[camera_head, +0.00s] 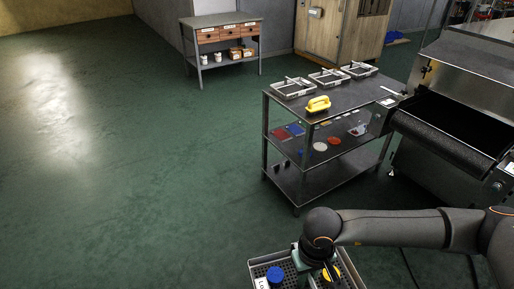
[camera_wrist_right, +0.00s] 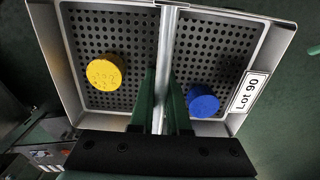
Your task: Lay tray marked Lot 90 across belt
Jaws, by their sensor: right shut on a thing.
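The tray marked Lot 90 (camera_wrist_right: 276,42) is a grey perforated tray with a central bar handle (camera_wrist_right: 168,45). It carries a yellow round piece (camera_wrist_right: 104,74) and a blue one (camera_wrist_right: 203,101), one on each side of the bar. My right gripper (camera_wrist_right: 163,82) is shut on the bar. In the head view the tray (camera_head: 257,267) hangs at the bottom edge, partly cut off and partly hidden by my right arm. The dark belt (camera_head: 450,128) of the dryer is at the right, apart from the tray. My left gripper is out of view.
A cart (camera_head: 350,95) stands beside the dryer, with several items on its middle shelf. Its top holds three handled trays, including one at the left (camera_head: 293,93), and a yellow object (camera_head: 318,104). A bench with drawers (camera_head: 222,35) is farther back. The green floor at left is clear.

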